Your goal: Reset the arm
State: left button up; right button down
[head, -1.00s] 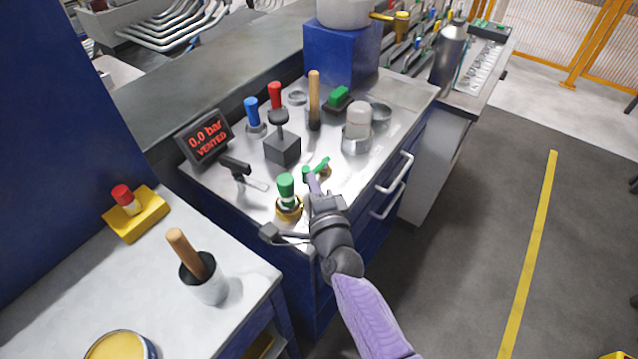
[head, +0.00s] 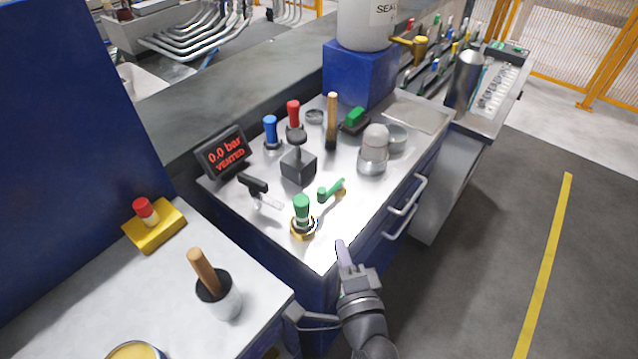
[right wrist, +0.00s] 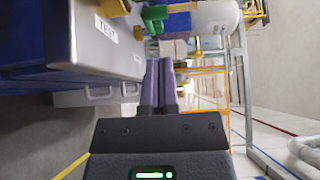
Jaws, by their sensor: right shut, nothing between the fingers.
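My right gripper (head: 343,254) is at the front right edge of the metal-topped bench (head: 330,235) in the head view, low and just outside the bench corner. Its purple fingers also show in the right wrist view (right wrist: 158,82), shut together with nothing between them. The green-handled lever (head: 331,190) and the green-topped knob on a yellow base (head: 303,215) stand on the bench, apart from the fingers. My left gripper is in neither view.
A display reading "0.0 bar VENTED" (head: 222,152), a black-handled tool (head: 262,192), a dark block (head: 298,166) and a grey domed cylinder (head: 374,150) crowd the bench top. A white table (head: 150,290) adjoins at the left. The floor (head: 470,260) at the right is clear.

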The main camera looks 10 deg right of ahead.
jog(key=s+a+f+n+g+y, duration=0.3)
jog(key=s+n+g, duration=0.35)
jog(key=n, duration=0.65)
jog(key=s+d+n+g+h, duration=0.3)
jog(key=s+d+n+g, duration=0.3)
jog(key=s+d+g, duration=0.3)
jog(key=s+f+h, duration=0.1)
jog(key=s+f, duration=0.2)
jog(key=f, duration=0.7)
jog(key=s+f, duration=0.2)
jog(key=f, duration=0.8)
jog(key=s+d+f+n+g, duration=0.1)
jog(key=s+d+f+g, duration=0.1)
jog(key=s+f, duration=0.6)
jog(key=s, duration=0.4)
jog(key=shift+s+d+f, duration=0.15)
jog(key=shift+d+f, duration=0.1)
jog(key=shift+d, duration=0.05)
